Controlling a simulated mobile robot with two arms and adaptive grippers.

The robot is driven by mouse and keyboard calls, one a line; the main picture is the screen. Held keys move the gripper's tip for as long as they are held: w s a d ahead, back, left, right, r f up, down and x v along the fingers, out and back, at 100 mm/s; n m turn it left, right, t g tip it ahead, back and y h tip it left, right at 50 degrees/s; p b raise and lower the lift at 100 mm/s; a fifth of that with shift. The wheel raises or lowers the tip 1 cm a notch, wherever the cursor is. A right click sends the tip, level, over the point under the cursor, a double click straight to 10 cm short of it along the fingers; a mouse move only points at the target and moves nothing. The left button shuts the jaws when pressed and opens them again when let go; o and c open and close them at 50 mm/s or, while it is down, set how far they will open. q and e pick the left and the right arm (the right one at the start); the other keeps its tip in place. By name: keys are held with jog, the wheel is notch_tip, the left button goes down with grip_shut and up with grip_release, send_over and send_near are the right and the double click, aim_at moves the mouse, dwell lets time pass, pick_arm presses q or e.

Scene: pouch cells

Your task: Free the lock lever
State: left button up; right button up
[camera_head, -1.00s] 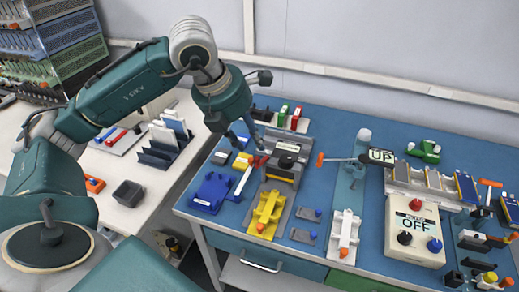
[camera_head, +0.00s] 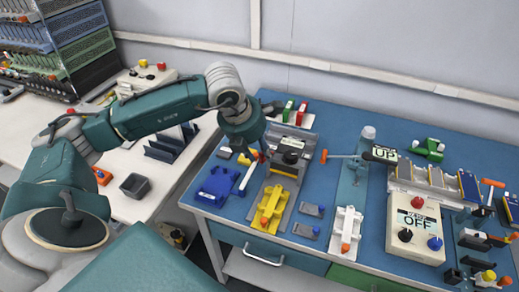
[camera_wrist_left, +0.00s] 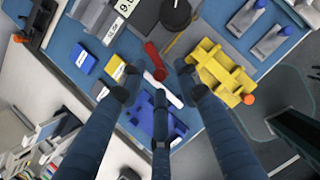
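A lever with a red grip (camera_head: 262,156) and a white bar (camera_head: 247,179) lies beside the grey press-like fixture (camera_head: 292,158); I take it for the lock lever. In the left wrist view the red grip (camera_wrist_left: 154,62) and white bar (camera_wrist_left: 172,92) show between and just beyond my fingers. My left gripper (camera_head: 253,155) is low over the red end, and partly hides it in the head view. In the left wrist view its fingers (camera_wrist_left: 158,80) are spread, with nothing held. Contact with the lever cannot be told. My right gripper is not in view.
A blue block (camera_head: 217,186) and a yellow fixture (camera_head: 271,206) stand close by. An orange-handled lever (camera_head: 324,156), an "UP" sign (camera_head: 384,154) and an "OFF" control box (camera_head: 414,226) are to the right. The blue tabletop behind the fixtures is partly clear.

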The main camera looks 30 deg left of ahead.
pick_arm(q)
jog(key=c, duration=0.6)
grip_shut()
jog(key=shift+a, duration=0.1)
jog(key=shift+w+a+m+g+h+b, duration=0.3)
jog(key=shift+w+a+m+g+h, duration=0.35)
jog(key=shift+m, duration=1.65)
jog(key=shift+w+a+m+g+h+b, duration=0.4)
jog(key=shift+w+a+m+h, duration=0.3)
jog(key=shift+m, duration=1.6)
jog(key=shift+w+a+m+g+h+b, duration=0.25)
jog(key=shift+w+a+m+g+h, duration=0.45)
jog(key=shift+m, duration=1.6)
jog(key=shift+a+y, duration=0.15)
jog(key=shift+y, duration=0.1)
